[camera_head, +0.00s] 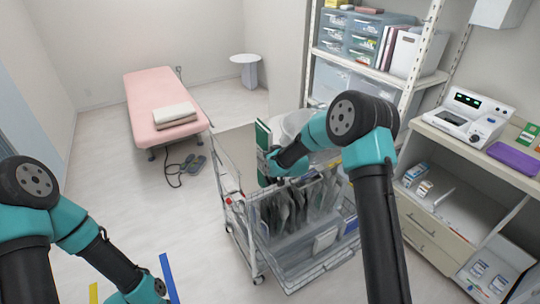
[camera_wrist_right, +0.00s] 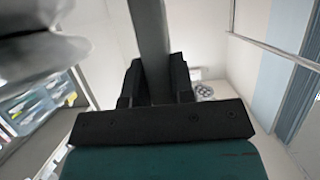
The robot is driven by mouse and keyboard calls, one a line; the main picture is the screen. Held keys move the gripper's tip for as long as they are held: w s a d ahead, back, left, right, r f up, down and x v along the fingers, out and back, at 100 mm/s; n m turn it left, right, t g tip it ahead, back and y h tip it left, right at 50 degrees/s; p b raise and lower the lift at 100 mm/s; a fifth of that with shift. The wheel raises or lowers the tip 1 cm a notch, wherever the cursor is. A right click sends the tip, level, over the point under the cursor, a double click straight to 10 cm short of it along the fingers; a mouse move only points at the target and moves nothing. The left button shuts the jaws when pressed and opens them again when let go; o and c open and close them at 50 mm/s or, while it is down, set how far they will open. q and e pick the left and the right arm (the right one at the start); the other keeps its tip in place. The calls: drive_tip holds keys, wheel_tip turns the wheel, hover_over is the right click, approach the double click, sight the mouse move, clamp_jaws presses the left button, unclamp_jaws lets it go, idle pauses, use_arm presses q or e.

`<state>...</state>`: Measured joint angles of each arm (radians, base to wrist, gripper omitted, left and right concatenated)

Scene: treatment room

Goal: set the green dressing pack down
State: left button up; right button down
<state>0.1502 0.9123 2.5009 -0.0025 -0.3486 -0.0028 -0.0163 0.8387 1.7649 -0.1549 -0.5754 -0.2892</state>
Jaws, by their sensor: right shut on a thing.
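The green dressing pack (camera_head: 262,136) is upright above the left end of the wire cart, partly hidden by my right arm. My right gripper (camera_head: 268,160) is shut on it. In the right wrist view the jaws of my right gripper (camera_wrist_right: 156,80) close on a thin, flat grey-looking edge of the pack (camera_wrist_right: 150,35), which runs away from the camera. In the head view my left arm reaches to the bottom edge at the left. Its gripper fingers are not visible there.
The wire cart (camera_head: 290,268) holds several dark grey packs (camera_head: 280,212) upright and clear bins. At right, a counter (camera_head: 450,140) bears a white device (camera_head: 467,115) and a purple pack (camera_head: 514,158). A pink couch (camera_head: 153,90) stands behind. The floor at left is mostly clear.

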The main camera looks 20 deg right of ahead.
drive_tip(key=shift+f, duration=0.1)
drive_tip(key=c, duration=1)
unclamp_jaws()
drive_tip(key=shift+r, duration=0.2)
drive_tip(key=v, duration=1.2)
drive_tip(key=shift+d+f, duration=0.1)
drive_tip(key=shift+f, duration=0.1)
